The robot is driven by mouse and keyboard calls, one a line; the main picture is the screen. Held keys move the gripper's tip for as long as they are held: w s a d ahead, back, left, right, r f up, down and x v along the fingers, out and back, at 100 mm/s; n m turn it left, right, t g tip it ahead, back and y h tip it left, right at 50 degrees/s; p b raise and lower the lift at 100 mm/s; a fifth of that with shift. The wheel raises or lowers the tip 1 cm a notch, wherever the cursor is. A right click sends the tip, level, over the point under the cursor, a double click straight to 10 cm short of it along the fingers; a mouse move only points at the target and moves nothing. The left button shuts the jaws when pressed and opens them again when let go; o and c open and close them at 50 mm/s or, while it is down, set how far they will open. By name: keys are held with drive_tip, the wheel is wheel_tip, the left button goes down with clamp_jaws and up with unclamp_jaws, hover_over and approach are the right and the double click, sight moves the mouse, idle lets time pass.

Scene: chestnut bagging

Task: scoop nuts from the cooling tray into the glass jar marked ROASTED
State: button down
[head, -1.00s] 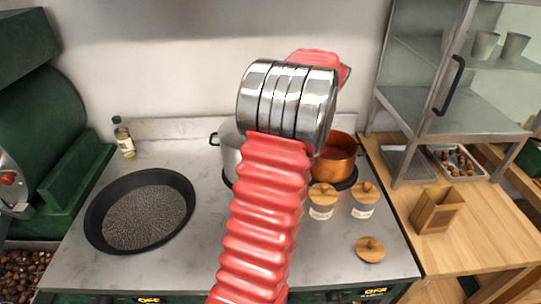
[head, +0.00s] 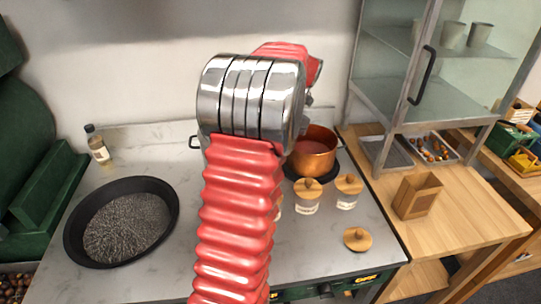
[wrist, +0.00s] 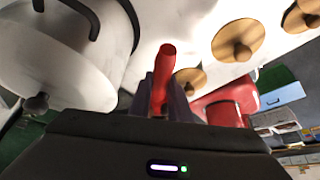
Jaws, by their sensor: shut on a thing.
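The cooling tray, a metal tray (head: 458,160) with several brown nuts (head: 430,148), sits under the glass cabinet at the right. Two glass jars with wooden lids, one (head: 306,206) left of the other (head: 347,201), stand on the counter; their labels are too small to read. A third jar is partly hidden behind my arm. The head view hides the gripper behind my arm.
A copper pot (head: 314,158) stands behind the jars. A dark round pan (head: 72,232) is at the left, near a small bottle (head: 97,145). A pale pot (wrist: 75,60) is close at left in the wrist view. A wooden box (head: 415,198) stands on the right table.

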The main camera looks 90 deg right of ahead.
drive_tip(key=shift+w+a+g+h, duration=0.25)
drive_tip(key=shift+g+h, duration=0.35)
drive_tip(key=shift+g, duration=0.1)
drive_tip(key=shift+w+r, duration=0.1)
drive_tip(key=shift+r, duration=0.1)
drive_tip(key=shift+w+a+r+g+h, duration=0.3)
drive_tip(key=shift+r+g+h, duration=0.25)
drive_tip(key=shift+r, duration=0.1)
drive_tip(key=shift+w+a+r+g+h, duration=0.3)
drive_tip(key=shift+r+g+h, duration=0.15)
drive_tip(key=shift+r+g, duration=0.15)
drive_tip(key=w+a+r+g+h, duration=0.4)
drive_tip(key=w+g, duration=0.1)
drive_tip(key=shift+a+r+h, duration=0.3)
drive_tip(key=shift+r, duration=0.1)
drive_tip(key=shift+s+d, duration=0.15)
drive_tip(key=shift+s, duration=0.1)
